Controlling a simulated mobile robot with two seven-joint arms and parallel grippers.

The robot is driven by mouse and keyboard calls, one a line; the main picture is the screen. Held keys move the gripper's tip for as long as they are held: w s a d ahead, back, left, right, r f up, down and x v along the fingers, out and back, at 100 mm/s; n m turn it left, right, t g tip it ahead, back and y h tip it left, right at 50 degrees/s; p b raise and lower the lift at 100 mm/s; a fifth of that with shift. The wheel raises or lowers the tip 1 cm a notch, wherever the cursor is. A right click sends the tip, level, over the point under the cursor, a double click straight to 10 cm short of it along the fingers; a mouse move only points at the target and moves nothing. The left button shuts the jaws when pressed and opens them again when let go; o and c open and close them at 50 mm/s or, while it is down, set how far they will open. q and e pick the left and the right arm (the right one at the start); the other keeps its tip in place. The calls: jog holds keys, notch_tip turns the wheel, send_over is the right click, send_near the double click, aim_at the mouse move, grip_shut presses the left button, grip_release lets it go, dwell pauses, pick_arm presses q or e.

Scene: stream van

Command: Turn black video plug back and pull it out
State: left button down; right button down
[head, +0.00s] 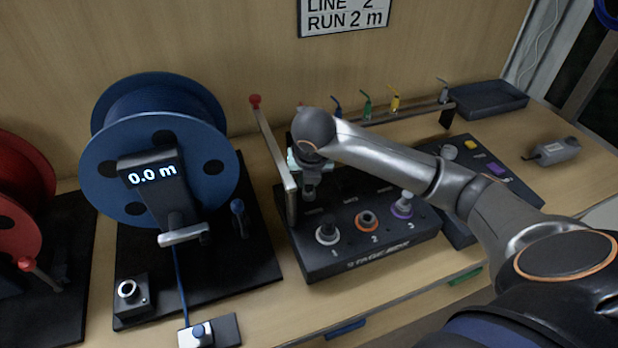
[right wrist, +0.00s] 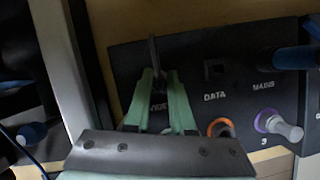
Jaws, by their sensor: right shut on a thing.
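The black video plug (right wrist: 154,58) shows as a narrow dark piece between my right fingertips, in front of the stage box's top row, by a partly covered label. My right gripper (right wrist: 153,80) is shut on it with its pale green fingers. In the head view my right gripper (head: 309,188) hangs over the back left of the black stage box (head: 345,262), and the plug is hidden there. I cannot tell how far the plug sits in its socket or how it is turned. My left gripper is in neither view.
A silver post with a red knob (head: 255,100) stands close left of my right gripper. A blue cable reel (head: 205,170) is further left. Sockets 1, 2 and 3 line the box's front. The DATA socket (right wrist: 213,68) is empty; a blue plug (right wrist: 292,58) sits right of it.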

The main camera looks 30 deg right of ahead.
jog(key=shift+r+p, duration=0.9)
jog(key=shift+r, duration=0.5)
dwell(0.4)
jog(key=shift+r+p, duration=0.8)
jog(key=shift+r, duration=0.65)
